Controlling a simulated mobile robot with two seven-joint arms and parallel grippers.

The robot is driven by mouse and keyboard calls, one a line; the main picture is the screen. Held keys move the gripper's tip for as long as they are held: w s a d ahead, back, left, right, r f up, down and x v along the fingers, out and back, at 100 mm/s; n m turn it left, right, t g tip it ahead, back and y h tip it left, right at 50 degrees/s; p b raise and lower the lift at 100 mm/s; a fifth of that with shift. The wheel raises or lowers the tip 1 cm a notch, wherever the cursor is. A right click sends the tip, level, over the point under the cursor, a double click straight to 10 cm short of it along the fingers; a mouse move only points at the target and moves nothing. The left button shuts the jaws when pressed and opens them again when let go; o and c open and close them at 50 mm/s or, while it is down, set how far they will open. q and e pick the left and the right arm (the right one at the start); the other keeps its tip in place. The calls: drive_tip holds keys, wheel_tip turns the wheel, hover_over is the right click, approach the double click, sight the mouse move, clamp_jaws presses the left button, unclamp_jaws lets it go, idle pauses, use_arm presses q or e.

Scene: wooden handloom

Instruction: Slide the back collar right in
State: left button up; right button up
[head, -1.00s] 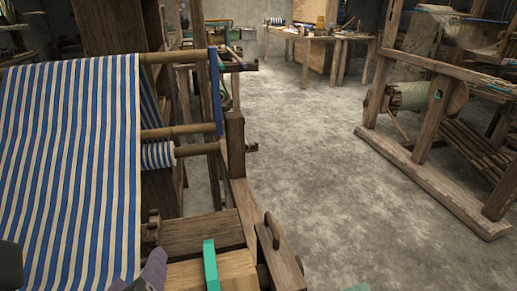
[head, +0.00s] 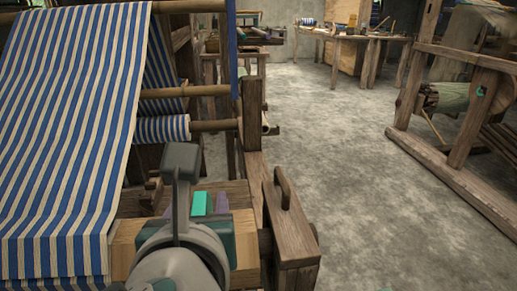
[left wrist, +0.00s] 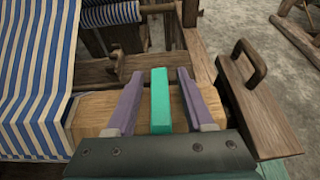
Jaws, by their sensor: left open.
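A teal upright piece (head: 199,203), which I take to be the back collar, sits at the pale wooden beam (head: 243,238) of the loom. It also shows in the left wrist view (left wrist: 161,100). My left gripper (left wrist: 158,73) is open, with one purple finger on each side of the teal piece. A gap shows on both sides, so the fingers appear apart from it. In the head view my left wrist hides much of the beam and the lower part of the teal piece. My right gripper is not in view.
Striped blue and white cloth (head: 70,130) hangs just left of the gripper. A wooden box with a handle (head: 292,240) stands close on the right, also in the left wrist view (left wrist: 245,110). Another wooden frame (head: 440,165) stands farther right, across clear floor.

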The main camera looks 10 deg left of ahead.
use_arm(q)
drive_tip(key=shift+w+a+f, duration=0.15)
drive_tip(key=shift+w+f, duration=0.1)
drive_tip(key=shift+w, duration=0.3)
clamp_jaws()
idle(1.0)
drive_tip(key=a+p, duration=0.2)
drive_tip(key=s+a+p, duration=0.1)
drive_tip(key=shift+r, duration=0.35)
drive_tip(key=a+p, duration=0.1)
drive_tip(key=a, duration=0.1)
drive_tip(key=s+a+p, duration=0.1)
drive_tip(key=a, duration=0.1)
drive_tip(key=shift+s+a+f, duration=0.15)
drive_tip(key=shift+a+f, duration=0.05)
drive_tip(key=shift+a, duration=0.4)
drive_tip(key=shift+f, duration=0.15)
